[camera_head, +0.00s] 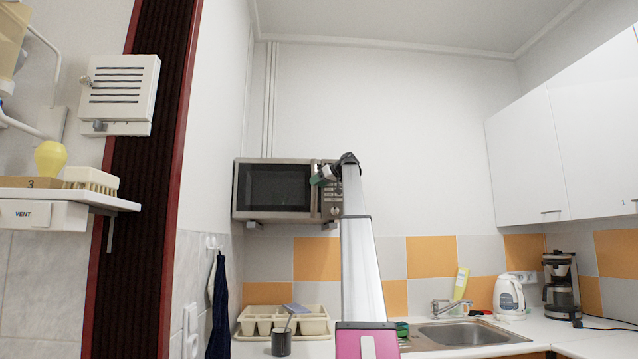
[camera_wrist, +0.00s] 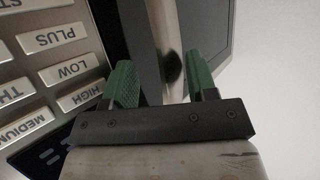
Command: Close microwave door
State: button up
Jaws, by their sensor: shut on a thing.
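The microwave (camera_head: 275,187) hangs on the wall, with a silver frame and a dark door window. Its door lies about flat with the front in the head view; I cannot tell whether a small gap is left. My gripper (camera_head: 320,179) is at the door's right edge, beside the control panel (camera_head: 331,206). In the wrist view, the green fingers of my gripper (camera_wrist: 163,84) stand on both sides of the silver door handle (camera_wrist: 165,35), shut on it. The button panel (camera_wrist: 60,70) is on the left there, and the dark door (camera_wrist: 205,25) is behind the handle and to the right.
Below are a cream dish rack (camera_head: 290,322), a dark cup (camera_head: 281,343) and a sink (camera_head: 460,333). A kettle (camera_head: 508,297) and coffee maker (camera_head: 560,285) stand on the right. White cabinets (camera_head: 565,140) hang at upper right. The wall right of the microwave is clear.

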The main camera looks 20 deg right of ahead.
jog(key=shift+w+d+r, duration=0.1)
jog(key=shift+w+d, duration=0.05)
jog(key=shift+w, duration=0.4)
jog(key=v, duration=1.1)
jog(key=shift+s, duration=0.45)
